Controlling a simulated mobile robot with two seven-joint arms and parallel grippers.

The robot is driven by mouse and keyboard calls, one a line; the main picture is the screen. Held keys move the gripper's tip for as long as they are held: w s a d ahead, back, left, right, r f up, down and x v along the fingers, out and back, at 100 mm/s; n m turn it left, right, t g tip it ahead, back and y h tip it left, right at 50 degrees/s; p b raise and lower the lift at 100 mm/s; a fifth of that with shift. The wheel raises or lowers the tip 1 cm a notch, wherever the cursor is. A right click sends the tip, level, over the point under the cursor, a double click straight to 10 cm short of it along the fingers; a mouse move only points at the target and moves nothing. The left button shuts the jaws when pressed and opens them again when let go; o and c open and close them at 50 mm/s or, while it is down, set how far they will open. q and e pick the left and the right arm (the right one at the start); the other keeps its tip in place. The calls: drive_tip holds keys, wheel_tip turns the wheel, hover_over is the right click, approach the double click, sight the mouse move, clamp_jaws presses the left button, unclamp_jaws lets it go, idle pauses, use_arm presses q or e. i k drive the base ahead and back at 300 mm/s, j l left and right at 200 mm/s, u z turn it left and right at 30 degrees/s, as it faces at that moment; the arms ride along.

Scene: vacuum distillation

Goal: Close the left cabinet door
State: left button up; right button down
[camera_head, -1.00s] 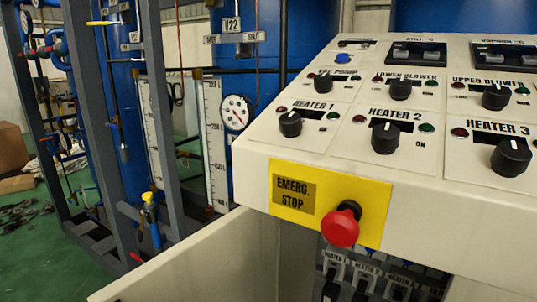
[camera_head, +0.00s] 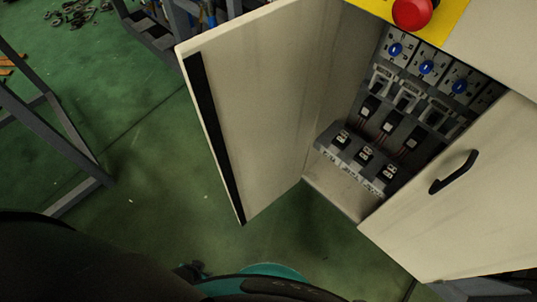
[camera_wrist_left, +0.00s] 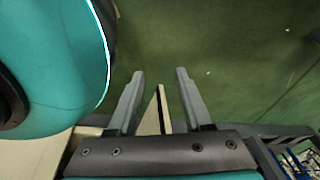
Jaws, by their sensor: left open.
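The left cabinet door (camera_head: 265,105) is a cream panel standing wide open, swung out to the left of the cabinet. A black strip (camera_head: 215,140) runs along its free edge. My left gripper (camera_wrist_left: 160,76) is open in the left wrist view. A cream wedge (camera_wrist_left: 158,112), apparently part of the left door, shows between its fingers; I cannot tell whether they touch. In the head view, my dark arm fills the lower left and the gripper is hard to make out. My right gripper is out of view.
Breakers (camera_head: 405,110) and blue knobs fill the open cabinet. The red emergency stop button (camera_head: 413,12) is above. A grey metal frame (camera_head: 60,130) stands at the left. Green floor (camera_head: 145,150) is clear between frame and door.

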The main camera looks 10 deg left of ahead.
sight(256, 79)
drive_tip(key=k+z, duration=0.3)
drive_tip(key=k+l+z, duration=0.1)
drive_tip(key=z, duration=0.2)
drive_tip(key=j+z, duration=0.15)
drive_tip(key=z, duration=0.35)
drive_tip(key=j+z, duration=0.15)
drive_tip(key=z, duration=0.3)
drive_tip(key=j+z, duration=0.15)
drive_tip(key=z, duration=0.35)
drive_tip(key=k+j, duration=0.1)
drive_tip(key=j, duration=0.3)
drive_tip(key=k+j, duration=0.1)
drive_tip(key=j, duration=0.3)
drive_tip(key=k+j, duration=0.1)
drive_tip(key=j, duration=0.7)
drive_tip(key=k+j, duration=0.15)
drive_tip(key=j, duration=0.25)
